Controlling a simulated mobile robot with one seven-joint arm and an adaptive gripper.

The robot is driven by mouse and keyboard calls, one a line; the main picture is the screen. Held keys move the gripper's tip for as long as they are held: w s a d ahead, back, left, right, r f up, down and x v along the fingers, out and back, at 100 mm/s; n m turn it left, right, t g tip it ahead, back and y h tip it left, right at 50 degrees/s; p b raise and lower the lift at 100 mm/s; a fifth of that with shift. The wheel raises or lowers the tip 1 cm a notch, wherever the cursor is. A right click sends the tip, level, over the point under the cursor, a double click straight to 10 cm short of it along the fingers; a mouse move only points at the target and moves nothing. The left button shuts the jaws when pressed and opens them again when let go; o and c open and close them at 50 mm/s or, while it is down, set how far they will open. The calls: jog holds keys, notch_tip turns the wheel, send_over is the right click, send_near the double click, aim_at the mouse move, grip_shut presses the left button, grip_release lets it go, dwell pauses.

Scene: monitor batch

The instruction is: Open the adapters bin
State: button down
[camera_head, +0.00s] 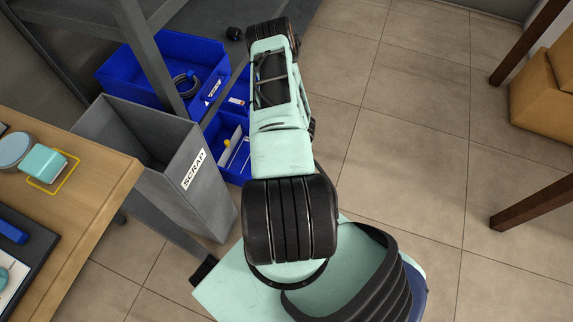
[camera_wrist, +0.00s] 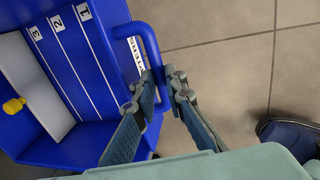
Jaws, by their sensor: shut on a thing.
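The blue adapters bin (camera_wrist: 105,70) fills the left of the wrist view. Its inside shows, with lanes marked 1, 2 and 3, a pale strip and a yellow knob (camera_wrist: 14,105). Its front label is partly hidden behind the handle. My gripper (camera_wrist: 160,78) is shut on the bin's blue bar handle (camera_wrist: 150,42), with one finger on each side. In the head view, the same bin (camera_head: 241,172) shows low beside my arm, which hides part of it. My fingertips are hidden in the head view.
A grey scrap bin (camera_head: 205,200) stands close left of my arm. Another blue bin (camera_head: 190,48) with a coiled cable sits behind a grey post (camera_head: 150,55). A wooden table (camera_head: 95,185) is at left.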

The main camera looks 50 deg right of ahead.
jog(key=c, duration=2)
grip_release()
jog(key=shift+o, duration=0.2)
jog(key=shift+r, duration=0.1)
notch_tip(320, 180, up, 12)
jog(key=s, duration=0.2)
jog(key=shift+d+f, duration=0.2)
jog(key=shift+d, duration=0.2)
jog(key=shift+s, duration=0.1)
